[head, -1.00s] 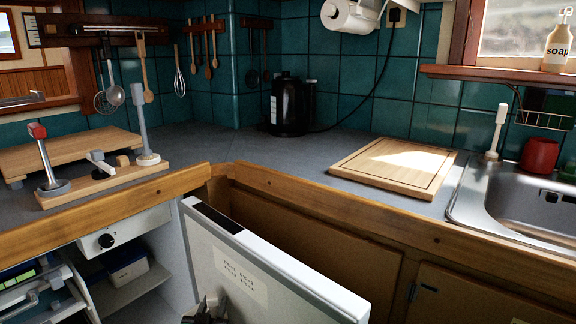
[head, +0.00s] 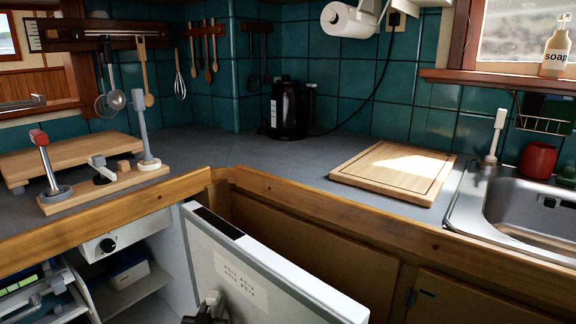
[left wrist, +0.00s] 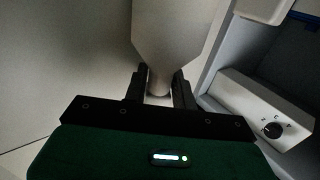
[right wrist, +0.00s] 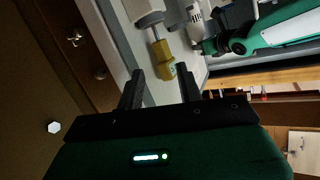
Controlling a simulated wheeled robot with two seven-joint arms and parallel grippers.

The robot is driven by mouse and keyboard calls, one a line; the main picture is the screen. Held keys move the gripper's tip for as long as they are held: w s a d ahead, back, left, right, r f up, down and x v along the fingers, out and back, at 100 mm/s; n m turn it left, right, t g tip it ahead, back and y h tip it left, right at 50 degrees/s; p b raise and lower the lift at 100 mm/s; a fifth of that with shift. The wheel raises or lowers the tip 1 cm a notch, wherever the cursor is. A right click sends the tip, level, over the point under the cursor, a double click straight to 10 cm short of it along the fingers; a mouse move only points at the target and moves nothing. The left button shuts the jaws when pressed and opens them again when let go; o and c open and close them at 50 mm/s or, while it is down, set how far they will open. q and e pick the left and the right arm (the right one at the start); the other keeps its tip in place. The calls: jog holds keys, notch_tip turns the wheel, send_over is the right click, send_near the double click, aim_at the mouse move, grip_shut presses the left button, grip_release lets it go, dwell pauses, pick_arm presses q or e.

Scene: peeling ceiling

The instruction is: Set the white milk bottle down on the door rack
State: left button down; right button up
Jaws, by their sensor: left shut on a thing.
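The white milk bottle (left wrist: 172,35) fills the top centre of the left wrist view, its narrow neck between the two fingers. My left gripper (left wrist: 160,88) is shut on that neck. In the head view my left gripper (head: 209,308) is at the bottom edge, in front of the open fridge door (head: 275,262), with a pale tip showing in it. The right wrist view shows the bottle (right wrist: 196,18) in part, beside my left gripper. My right gripper (right wrist: 160,88) is open and empty. The door rack is not clearly visible; the bottle's base is hidden.
The open fridge on the left has a dial (head: 107,243) and shelves with a blue-and-white box (head: 128,270). A yellow object (right wrist: 162,56) is beyond my right fingers. The wooden counter edge (head: 330,222) runs behind the door.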

aim_at(211, 300)
pick_arm(q)
jog(key=shift+r, duration=0.4)
jog(key=shift+r+p, duration=0.15)
jog(key=shift+p, duration=0.3)
jog(key=shift+r+p, duration=1.05)
jog(key=shift+p, duration=0.05)
pick_arm(e)
jog(key=d+g+h, duration=0.1)
jog(key=s+d+f+g, duration=0.1)
jog(key=d+g, duration=0.1)
jog(key=d+g+h, duration=0.1)
jog(key=d, duration=0.1)
jog(key=shift+s+d+f+h, duration=0.15)
jog(key=shift+s+f+h, duration=0.05)
jog(key=shift+s+h, duration=0.1)
pick_arm(q)
jog(key=shift+r, duration=0.1)
